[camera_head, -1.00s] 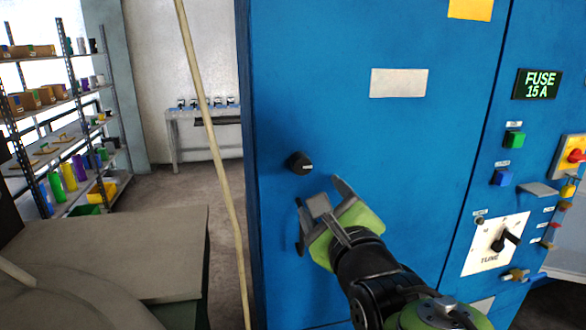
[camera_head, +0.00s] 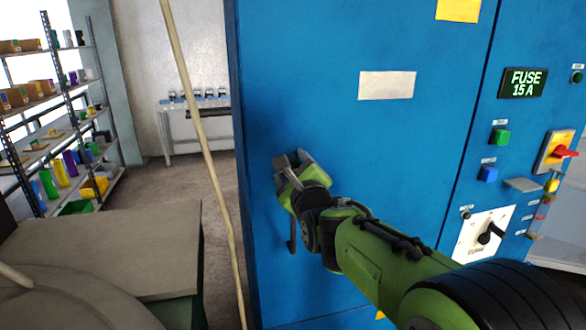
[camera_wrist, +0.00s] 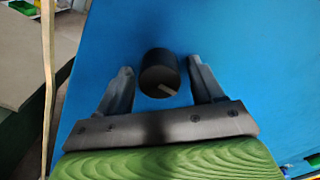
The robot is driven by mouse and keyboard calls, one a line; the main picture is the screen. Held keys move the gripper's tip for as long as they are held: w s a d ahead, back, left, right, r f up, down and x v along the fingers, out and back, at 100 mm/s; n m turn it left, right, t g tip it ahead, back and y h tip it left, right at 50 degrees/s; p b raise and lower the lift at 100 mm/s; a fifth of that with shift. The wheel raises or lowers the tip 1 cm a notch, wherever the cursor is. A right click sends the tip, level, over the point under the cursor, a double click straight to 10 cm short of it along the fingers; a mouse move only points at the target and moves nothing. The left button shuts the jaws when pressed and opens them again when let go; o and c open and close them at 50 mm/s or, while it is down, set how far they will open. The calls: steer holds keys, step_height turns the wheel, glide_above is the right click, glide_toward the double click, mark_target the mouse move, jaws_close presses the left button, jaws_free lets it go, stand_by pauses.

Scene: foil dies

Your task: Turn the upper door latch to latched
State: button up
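The upper door latch is a round black knob (camera_wrist: 159,74) with a pale index mark, on the left part of a blue cabinet door (camera_head: 350,140). In the wrist view it stands between the two fingers of my gripper (camera_wrist: 160,85), with a gap on each side. The pale mark points to the lower right in that view. In the head view my gripper (camera_head: 292,165) is at the knob's place and hides it. The fingers are open.
A dark vertical handle (camera_head: 292,235) sits on the door just below my gripper. A pale pole (camera_head: 205,150) rises left of the cabinet. A control panel with a fuse display (camera_head: 523,83), buttons and a rotary switch (camera_head: 488,234) is to the right. A grey-topped bench (camera_head: 120,250) stands at lower left.

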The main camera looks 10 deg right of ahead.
steer(key=c, duration=0.9)
steer(key=shift+f, duration=0.1)
steer(key=shift+c, duration=0.2)
steer(key=shift+f+n+b, duration=0.1)
steer(key=shift+n+b, duration=0.2)
steer(key=shift+b, duration=0.25)
steer(key=n+b, duration=0.2)
steer(key=b, duration=0.1)
steer(key=shift+f+n, duration=0.1)
steer(key=shift+n, duration=0.3)
steer(key=n+b, duration=0.4)
steer(key=n, duration=0.1)
steer(key=shift+b, duration=0.35)
steer(key=n+b, duration=0.2)
steer(key=n, duration=0.3)
steer(key=shift+r, duration=0.2)
steer(key=shift+r+n+b, duration=0.2)
steer(key=shift+n+b, duration=0.9)
steer(key=shift+n, duration=1.1)
steer(key=shift+r, duration=0.1)
